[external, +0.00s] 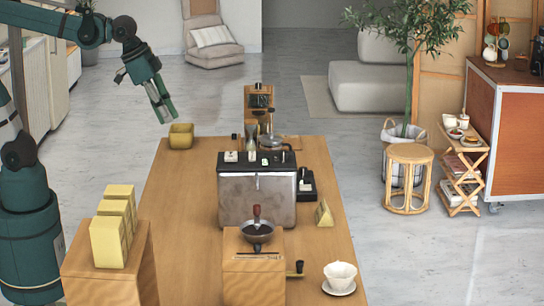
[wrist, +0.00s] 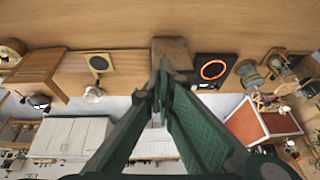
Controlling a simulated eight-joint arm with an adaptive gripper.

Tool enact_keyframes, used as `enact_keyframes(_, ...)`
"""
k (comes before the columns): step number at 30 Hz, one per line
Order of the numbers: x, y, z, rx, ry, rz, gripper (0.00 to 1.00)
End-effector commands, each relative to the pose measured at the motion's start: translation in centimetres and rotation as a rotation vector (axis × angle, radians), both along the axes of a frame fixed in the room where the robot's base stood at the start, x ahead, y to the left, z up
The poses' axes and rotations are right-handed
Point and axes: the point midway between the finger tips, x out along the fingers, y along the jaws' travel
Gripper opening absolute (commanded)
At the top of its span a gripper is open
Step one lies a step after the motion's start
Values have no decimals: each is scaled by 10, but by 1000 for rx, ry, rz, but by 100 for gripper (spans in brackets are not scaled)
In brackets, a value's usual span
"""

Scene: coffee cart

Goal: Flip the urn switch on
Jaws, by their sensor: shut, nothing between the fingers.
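A metal box with a black top (external: 257,200), which may be the urn, stands mid-table in the external view. Small pale switch-like parts (external: 231,156) sit on its top; their on or off state is too small to tell. In the wrist view a brownish box (wrist: 172,53) shows just beyond the fingertips, perhaps the same one.
A black device with a glowing orange ring (wrist: 213,69) shows beside the box. A wooden grinder (external: 254,262) stands in front and a wooden stand with a glass pot (external: 270,140) behind.

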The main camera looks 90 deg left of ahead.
Motion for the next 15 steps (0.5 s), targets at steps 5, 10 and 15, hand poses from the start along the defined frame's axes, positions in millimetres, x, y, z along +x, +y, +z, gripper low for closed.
enact_keyframes(5, 22, 3, 11, 9, 34, 2, 0)
enact_keyframes(10, 41, 6, 18, 17, 66, 5, 0)
enact_keyframes(15, 61, 10, 24, 26, 99, 7, 0)
